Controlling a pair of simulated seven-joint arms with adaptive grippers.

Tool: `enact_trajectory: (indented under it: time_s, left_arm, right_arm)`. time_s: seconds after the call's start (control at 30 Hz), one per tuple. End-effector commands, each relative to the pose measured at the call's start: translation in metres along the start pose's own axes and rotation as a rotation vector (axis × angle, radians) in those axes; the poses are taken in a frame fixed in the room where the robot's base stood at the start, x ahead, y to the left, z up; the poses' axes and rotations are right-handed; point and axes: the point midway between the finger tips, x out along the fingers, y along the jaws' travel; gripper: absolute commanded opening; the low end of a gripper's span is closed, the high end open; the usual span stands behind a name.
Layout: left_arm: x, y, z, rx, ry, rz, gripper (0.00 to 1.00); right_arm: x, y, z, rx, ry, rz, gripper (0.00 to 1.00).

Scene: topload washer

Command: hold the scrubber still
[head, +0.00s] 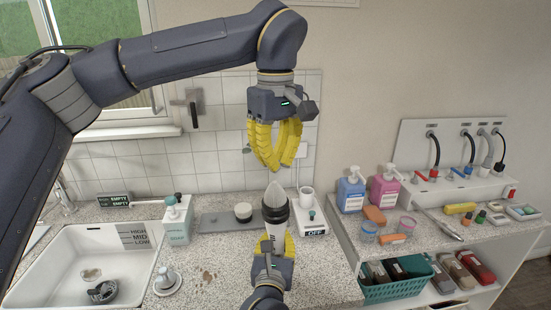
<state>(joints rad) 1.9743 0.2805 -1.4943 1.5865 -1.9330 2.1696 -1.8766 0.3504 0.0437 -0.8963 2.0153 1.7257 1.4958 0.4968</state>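A dark, upright cylinder with a pale pointed top (275,208), which I take for the scrubber, stands above the counter in the middle of the head view. My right gripper (276,240) comes up from the bottom edge, its yellow fingers on either side of the cylinder's lower part; it looks shut on it. The contact is partly hidden. My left gripper (275,168) points down above the scrubber, with its yellow fingertips drawn together. It is empty, and a small gap separates it from the pale tip.
A sink (82,240) lies at the left, with a dark round object (103,291) inside. A crowded shelf (440,240) stands at the right.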

Motion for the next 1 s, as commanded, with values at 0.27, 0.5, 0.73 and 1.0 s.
enact_trajectory:
  time_s: [0.27, 0.5, 0.73, 1.0]
  left_arm:
    - [0.005, 0.0, 0.0, 0.0, 0.0, -0.001, 0.0]
    - [0.009, 0.0, 0.0, 0.0, 0.0, -0.001, 0.0]
    - [0.013, 0.0, 0.0, 0.0, 0.0, 0.0, 0.0]
    - [0.017, 0.0, 0.0, -0.001, 0.0, 0.0, 0.0]
  right_arm:
    - [0.0, 0.0, 0.0, 0.0, 0.0, 0.0, 0.0]
    - [0.0, 0.0, 0.0, 0.0, 0.0, 0.0, 0.0]
    - [0.0, 0.0, 0.0, 0.0, 0.0, 0.0, 0.0]
    - [0.0, 0.0, 0.0, 0.0, 0.0, 0.0, 0.0]
